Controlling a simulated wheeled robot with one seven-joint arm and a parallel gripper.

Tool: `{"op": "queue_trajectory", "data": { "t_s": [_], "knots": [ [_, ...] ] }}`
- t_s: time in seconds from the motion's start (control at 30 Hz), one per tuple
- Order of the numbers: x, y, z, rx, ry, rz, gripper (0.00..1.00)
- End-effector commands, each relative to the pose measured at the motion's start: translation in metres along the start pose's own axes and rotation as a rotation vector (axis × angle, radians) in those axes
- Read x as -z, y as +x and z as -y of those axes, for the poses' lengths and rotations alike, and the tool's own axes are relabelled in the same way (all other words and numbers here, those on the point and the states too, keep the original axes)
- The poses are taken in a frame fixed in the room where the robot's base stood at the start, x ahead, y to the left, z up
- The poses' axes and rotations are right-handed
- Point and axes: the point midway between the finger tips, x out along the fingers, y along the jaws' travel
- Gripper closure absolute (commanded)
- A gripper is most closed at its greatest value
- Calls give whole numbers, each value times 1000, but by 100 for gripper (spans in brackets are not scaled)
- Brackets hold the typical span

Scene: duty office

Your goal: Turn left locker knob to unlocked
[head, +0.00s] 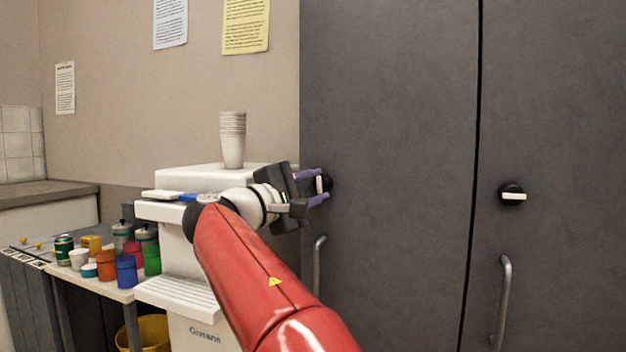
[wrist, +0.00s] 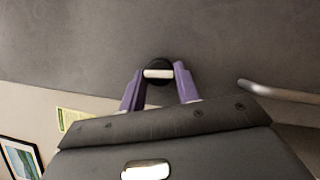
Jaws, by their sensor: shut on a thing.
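The left locker knob (head: 328,184) is a round black knob with a white bar on the left grey locker door (head: 390,120). Its bar looks upright in the head view. My gripper (head: 322,185) is at this knob, its two purple fingers above and below the bar. In the wrist view the knob (wrist: 157,67) sits between the fingertips of my gripper (wrist: 159,76), which is shut on it. The bar runs from one finger toward the other. The right locker knob (head: 512,193) has its white bar level.
A metal handle (head: 318,265) is below the left knob, and another handle (head: 503,300) is on the right door. Left of the lockers stands a white machine (head: 185,210) with stacked cups (head: 232,140). A low table (head: 110,290) with cups and cans is further left.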

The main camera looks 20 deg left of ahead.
Motion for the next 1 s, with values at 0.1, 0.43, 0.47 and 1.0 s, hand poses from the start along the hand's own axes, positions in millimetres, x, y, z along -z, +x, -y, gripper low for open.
{"op": "queue_trajectory", "data": {
  "t_s": [0.1, 0.43, 0.47, 1.0],
  "knots": [
    [0, 0, -2, 21, 50, -1, 91],
    [0, 0, -1, 48, 112, 0, 91],
    [0, 0, -1, 48, 114, 0, 91],
    [0, 0, 0, 49, 115, 0, 47]
  ]
}}
